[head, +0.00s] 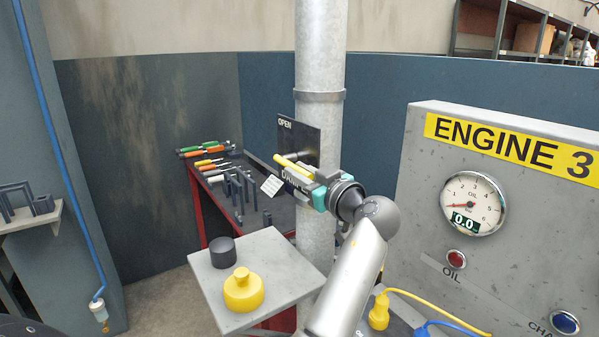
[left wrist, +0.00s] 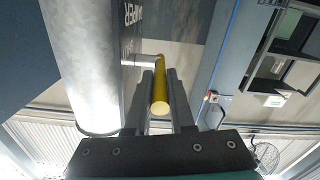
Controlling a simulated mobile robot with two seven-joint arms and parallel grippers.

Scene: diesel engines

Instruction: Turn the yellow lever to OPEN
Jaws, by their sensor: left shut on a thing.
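The yellow lever (head: 290,164) sticks out from a dark plate (head: 300,137) fixed to a grey vertical pipe (head: 318,70). The word OPEN shows at the plate's top left; lower lettering is partly hidden by my gripper. My left gripper (head: 297,176) is at the lever, shut on it. In the left wrist view the yellow lever (left wrist: 161,90) lies between the two dark fingers, its round end facing the camera. A metal stem joins it to the pipe side. In the head view the lever slants, its free end up and left. My right gripper is not in view.
A grey engine panel (head: 440,135) marked ENGINE 3, with a gauge (head: 472,204), stands close on the right. A small grey shelf (head: 205,275) holds a yellow part (head: 243,290) and a dark cylinder (head: 222,252). A tool bench (head: 195,200) stands behind.

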